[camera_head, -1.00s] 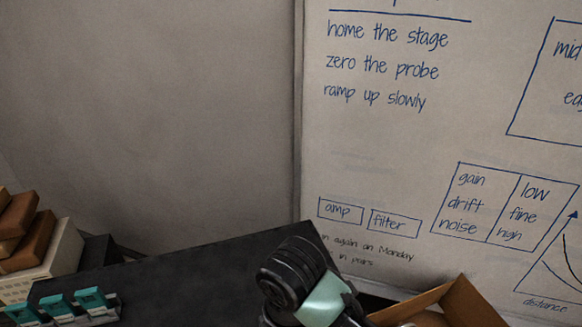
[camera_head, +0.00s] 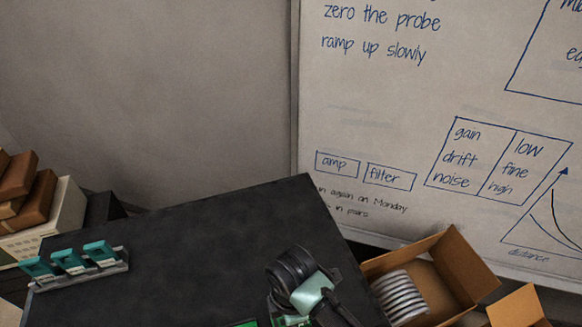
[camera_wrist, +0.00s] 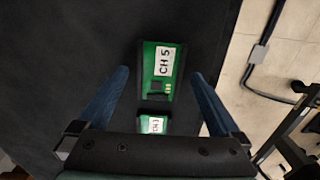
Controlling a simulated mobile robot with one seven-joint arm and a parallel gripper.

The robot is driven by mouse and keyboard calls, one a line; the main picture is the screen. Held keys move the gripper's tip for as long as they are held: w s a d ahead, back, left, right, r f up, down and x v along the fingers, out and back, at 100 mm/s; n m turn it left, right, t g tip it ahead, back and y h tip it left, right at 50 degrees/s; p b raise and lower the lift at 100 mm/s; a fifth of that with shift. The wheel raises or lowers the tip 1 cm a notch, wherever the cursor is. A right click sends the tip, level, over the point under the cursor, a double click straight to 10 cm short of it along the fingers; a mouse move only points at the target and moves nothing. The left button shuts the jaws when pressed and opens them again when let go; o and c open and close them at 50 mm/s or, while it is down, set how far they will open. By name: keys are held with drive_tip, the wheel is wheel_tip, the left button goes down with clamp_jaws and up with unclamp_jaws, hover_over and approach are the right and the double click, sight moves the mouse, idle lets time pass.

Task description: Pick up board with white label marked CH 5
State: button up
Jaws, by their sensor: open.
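The green board with the white label marked CH 5 (camera_wrist: 160,70) lies on the black table top (camera_wrist: 100,30) in the wrist view, ahead of my gripper and about midway between its fingers. A second green board, its white label seeming to read CH 3 (camera_wrist: 153,124), lies closer to the gripper body, which partly hides it. My gripper (camera_wrist: 160,85) is open, with one blue finger on each side and nothing held. In the head view, a sliver of green board (camera_head: 246,324) shows at the bottom edge; its label is out of view there.
In the head view, a rack with teal-topped pieces (camera_head: 75,265) stands on the table's left. An open cardboard box (camera_head: 455,275) holding several pale rings (camera_head: 398,295) stands right of the table. Brown boxes (camera_head: 22,190) are at far left. Much of the table top is clear.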

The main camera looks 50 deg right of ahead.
drive_tip(key=shift+f, duration=0.15)
drive_tip(key=c, duration=1.4)
